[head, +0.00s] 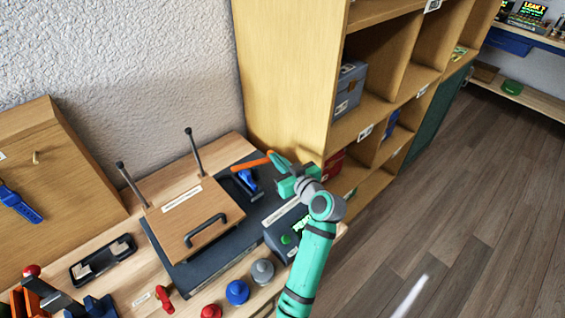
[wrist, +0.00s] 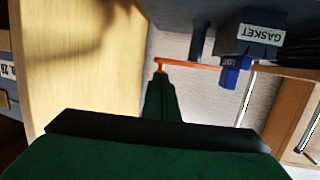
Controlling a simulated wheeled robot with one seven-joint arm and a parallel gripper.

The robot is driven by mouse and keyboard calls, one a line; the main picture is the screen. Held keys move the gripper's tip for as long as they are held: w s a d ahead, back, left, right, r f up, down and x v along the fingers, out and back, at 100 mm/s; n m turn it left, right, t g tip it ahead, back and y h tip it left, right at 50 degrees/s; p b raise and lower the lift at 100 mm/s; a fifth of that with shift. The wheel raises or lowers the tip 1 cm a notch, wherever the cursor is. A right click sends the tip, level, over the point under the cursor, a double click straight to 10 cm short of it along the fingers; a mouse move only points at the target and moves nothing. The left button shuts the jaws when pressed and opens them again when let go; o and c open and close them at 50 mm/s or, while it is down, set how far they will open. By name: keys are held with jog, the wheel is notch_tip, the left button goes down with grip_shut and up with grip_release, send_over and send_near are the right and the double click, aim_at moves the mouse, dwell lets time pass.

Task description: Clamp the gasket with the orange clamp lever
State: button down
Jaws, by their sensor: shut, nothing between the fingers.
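The orange clamp lever (head: 250,163) lies roughly level above the dark base at the back right of the bench. In the wrist view the lever (wrist: 192,66) runs from my fingertips towards a blue part (wrist: 232,72). That blue part sits under a dark block with a "GASKET" label (wrist: 262,34); it also shows in the head view (head: 247,178). I cannot tell which part is the gasket itself. My gripper (wrist: 161,73) is shut and empty, its tips at the lever's free end. Whether they touch it is unclear. In the head view my gripper (head: 274,160) is partly hidden by its own wrist.
A wooden lid with a black handle (head: 205,230) and two upright posts is left of the clamp. A dark box with a green button (head: 285,240) stands in front. A tall wooden shelf (head: 290,80) rises close behind. Coloured knobs (head: 237,292) line the front.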

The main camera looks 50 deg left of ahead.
jog(key=shift+w+a+n+g, duration=0.5)
jog(key=shift+n+g, duration=0.2)
jog(key=shift+g, duration=0.25)
jog(key=shift+w+a+n+g, duration=0.5)
jog(key=shift+n+g, duration=0.2)
jog(key=shift+g, duration=0.25)
